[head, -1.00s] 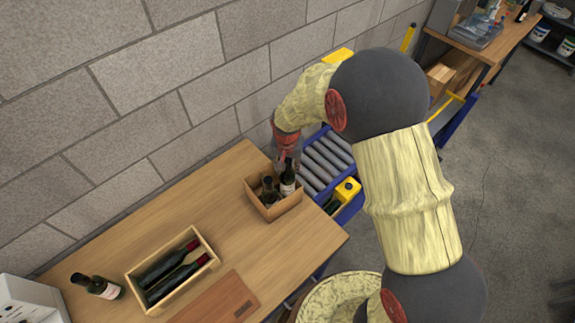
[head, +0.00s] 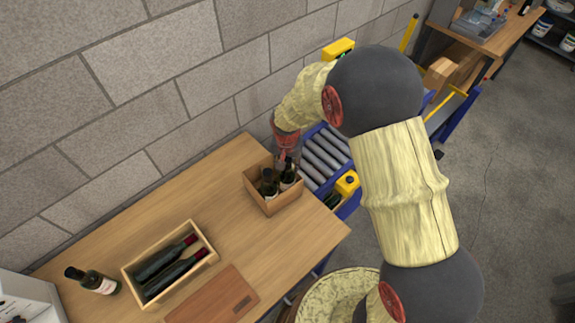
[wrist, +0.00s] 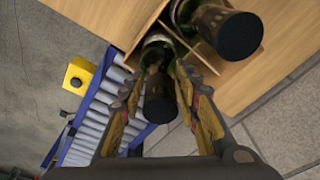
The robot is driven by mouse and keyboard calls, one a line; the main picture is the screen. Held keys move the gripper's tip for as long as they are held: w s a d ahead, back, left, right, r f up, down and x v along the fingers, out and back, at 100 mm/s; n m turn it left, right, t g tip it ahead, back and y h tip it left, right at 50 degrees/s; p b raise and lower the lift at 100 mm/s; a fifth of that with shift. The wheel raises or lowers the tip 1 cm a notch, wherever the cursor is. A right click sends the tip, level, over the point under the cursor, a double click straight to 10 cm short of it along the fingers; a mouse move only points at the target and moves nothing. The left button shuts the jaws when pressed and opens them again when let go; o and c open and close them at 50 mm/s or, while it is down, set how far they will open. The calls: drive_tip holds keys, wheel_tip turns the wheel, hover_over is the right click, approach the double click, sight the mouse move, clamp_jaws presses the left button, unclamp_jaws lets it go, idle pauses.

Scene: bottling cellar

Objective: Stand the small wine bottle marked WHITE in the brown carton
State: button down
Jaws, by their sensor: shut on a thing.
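The brown carton (head: 272,206) stands open near the table's far right corner. My gripper (wrist: 160,98) is shut on the neck of a dark green bottle (head: 289,177). This bottle is upright, with its lower part inside the carton's right compartment. Its dark top (wrist: 160,108) shows between the fingers in the wrist view. A pale label shows on it, but I cannot read the word. A second dark bottle (head: 268,184) stands beside it in the carton and also shows in the wrist view (wrist: 238,36). Whether the held bottle touches the carton's floor is hidden.
A wooden crate (head: 202,232) with two lying bottles and a dark bottle with a white label (head: 98,284) stand at the left. A brown board (head: 222,298) lies in front. A roller conveyor (head: 322,158) runs beyond the carton, and a block wall stands behind.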

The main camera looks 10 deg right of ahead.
drive_tip(key=c, duration=1.7)
unclamp_jaws()
drive_tip(key=shift+r, duration=0.1)
drive_tip(key=o, duration=0.4)
drive_tip(key=shift+o, duration=0.8)
drive_tip(key=shift+s, duration=0.1)
drive_tip(key=shift+o, duration=1.2)
drive_tip(key=o, duration=0.7)
drive_tip(key=shift+o, duration=0.9)
drive_tip(key=shift+r+p, duration=2.5)
drive_tip(key=shift+r, duration=1.95)
